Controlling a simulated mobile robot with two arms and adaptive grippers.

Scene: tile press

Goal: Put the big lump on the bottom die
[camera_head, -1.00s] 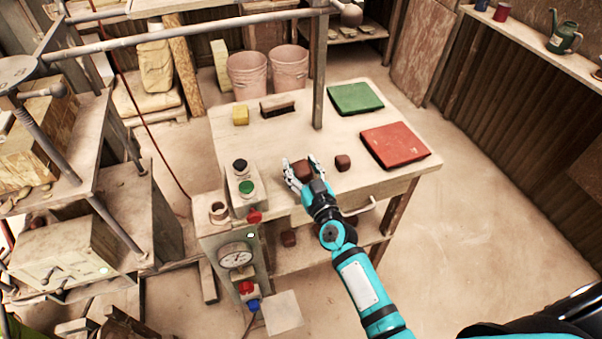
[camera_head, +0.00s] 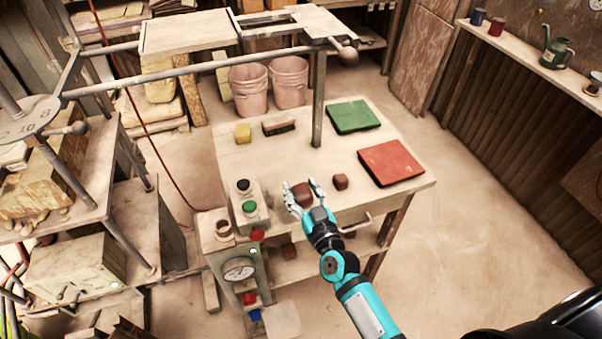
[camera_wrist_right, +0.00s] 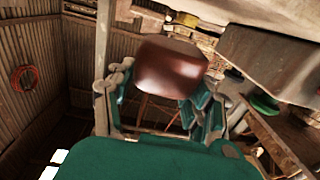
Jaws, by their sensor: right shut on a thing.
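The big lump (camera_head: 303,193) is a reddish-brown clay block near the front edge of the pale worktable (camera_head: 275,165). My right gripper (camera_head: 304,198) is shut on it, one finger at each side. In the right wrist view the lump (camera_wrist_right: 172,67) fills the space between the fingers (camera_wrist_right: 160,105). I cannot tell how far it is above the tabletop. A smaller brown lump (camera_head: 340,181) lies just right of it on the table. I cannot make out the bottom die for certain. My left gripper is not in view.
A red pad (camera_head: 391,162) and a green pad (camera_head: 353,116) lie on the table. A yellow block (camera_head: 243,133) and a brush (camera_head: 279,127) lie at the back. A metal post (camera_head: 319,98) rises behind.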

